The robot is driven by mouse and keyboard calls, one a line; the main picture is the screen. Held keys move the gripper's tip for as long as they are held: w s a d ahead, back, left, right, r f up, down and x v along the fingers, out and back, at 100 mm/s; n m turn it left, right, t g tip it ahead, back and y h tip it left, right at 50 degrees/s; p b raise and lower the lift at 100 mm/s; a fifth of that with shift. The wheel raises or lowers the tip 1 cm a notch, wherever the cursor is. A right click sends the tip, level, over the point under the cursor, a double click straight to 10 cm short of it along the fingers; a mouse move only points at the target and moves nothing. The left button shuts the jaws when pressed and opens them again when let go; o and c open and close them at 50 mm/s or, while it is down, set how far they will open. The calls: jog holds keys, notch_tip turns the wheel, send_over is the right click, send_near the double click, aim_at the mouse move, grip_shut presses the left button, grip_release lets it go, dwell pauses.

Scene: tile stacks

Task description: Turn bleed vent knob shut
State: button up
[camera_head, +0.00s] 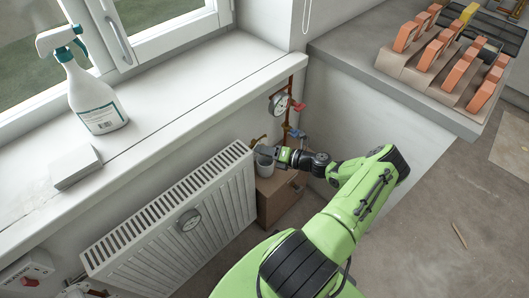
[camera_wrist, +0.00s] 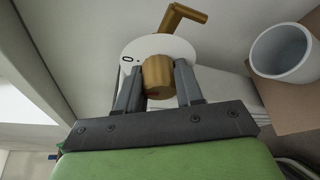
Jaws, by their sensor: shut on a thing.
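The bleed vent knob (camera_wrist: 158,80) is a brass cylinder in the middle of the wrist view. A white round plate (camera_wrist: 133,52) with a small dark ring mark sits behind it. A bent brass spout (camera_wrist: 180,20) rises above the plate. My gripper (camera_wrist: 156,88) has one finger on each side of the knob and is shut on it. In the head view, my gripper (camera_head: 276,154) is at the radiator's right end, beside the brass spout (camera_head: 257,140). The knob itself is hidden there.
A white cup (camera_wrist: 283,54) stands close to the right of my gripper, on a wooden cabinet (camera_head: 277,201). The white radiator (camera_head: 172,215) with a gauge is to the left. Copper pipes with a red-handled valve (camera_head: 298,106) and a gauge (camera_head: 278,104) are above. The sill holds a spray bottle (camera_head: 92,95).

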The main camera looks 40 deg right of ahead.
jog(key=shift+m, duration=0.5)
jog(key=shift+r, duration=0.1)
jog(key=o, duration=1)
jog(key=v, duration=0.5)
jog(key=p+v, duration=0.1)
jog(key=v, duration=0.4)
jog(key=p+v, duration=0.1)
jog(key=v, duration=0.4)
jog(key=shift+s+d+f, duration=0.2)
jog(key=shift+s+d, duration=0.1)
jog(key=shift+d, duration=0.05)
